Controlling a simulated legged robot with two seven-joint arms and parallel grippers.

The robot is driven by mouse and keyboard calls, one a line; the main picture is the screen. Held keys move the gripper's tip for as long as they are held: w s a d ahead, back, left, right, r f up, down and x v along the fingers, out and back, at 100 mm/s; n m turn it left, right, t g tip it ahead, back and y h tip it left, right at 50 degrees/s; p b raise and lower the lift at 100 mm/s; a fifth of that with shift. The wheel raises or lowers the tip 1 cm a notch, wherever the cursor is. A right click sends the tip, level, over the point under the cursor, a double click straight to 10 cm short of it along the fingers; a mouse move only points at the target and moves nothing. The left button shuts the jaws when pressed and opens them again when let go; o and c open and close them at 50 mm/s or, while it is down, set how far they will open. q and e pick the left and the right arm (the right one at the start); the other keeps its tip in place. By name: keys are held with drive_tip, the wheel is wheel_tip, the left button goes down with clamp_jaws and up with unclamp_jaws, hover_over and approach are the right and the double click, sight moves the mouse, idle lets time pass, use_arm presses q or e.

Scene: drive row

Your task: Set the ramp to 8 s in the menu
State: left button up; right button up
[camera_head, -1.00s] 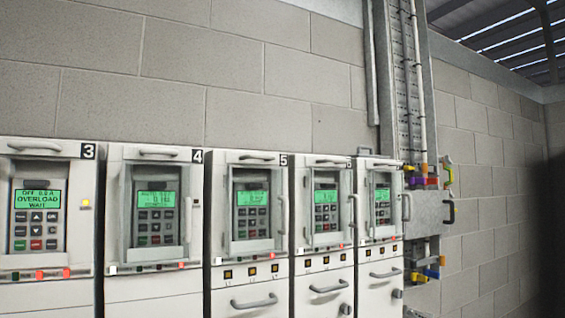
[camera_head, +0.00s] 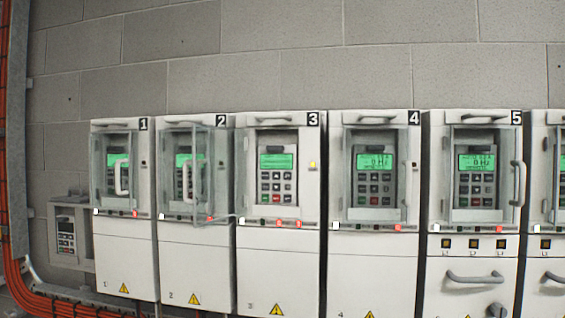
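Several white drive cabinets stand in a row against the wall, each with a keypad panel and a green screen. The numbers read 1 (camera_head: 123,240), 2 (camera_head: 193,255), 3 (camera_head: 277,262), 4 (camera_head: 372,258) and 5 (camera_head: 470,240). The keypad of drive 3 (camera_head: 276,175) shows below a top handle, with a yellow lamp lit at its right. The keypads of drive 4 (camera_head: 375,175) and drive 5 (camera_head: 476,175) sit behind clear covers. The clear covers on drives 1 and 2 appear swung partly open. Screen text is too small to read surely. Neither gripper is in view.
A small grey keypad unit (camera_head: 68,235) is mounted low at the left. Orange cables (camera_head: 12,180) run down the left edge and along the floor side. Part of another cabinet (camera_head: 545,200) is cut off at the right. The block wall above is bare.

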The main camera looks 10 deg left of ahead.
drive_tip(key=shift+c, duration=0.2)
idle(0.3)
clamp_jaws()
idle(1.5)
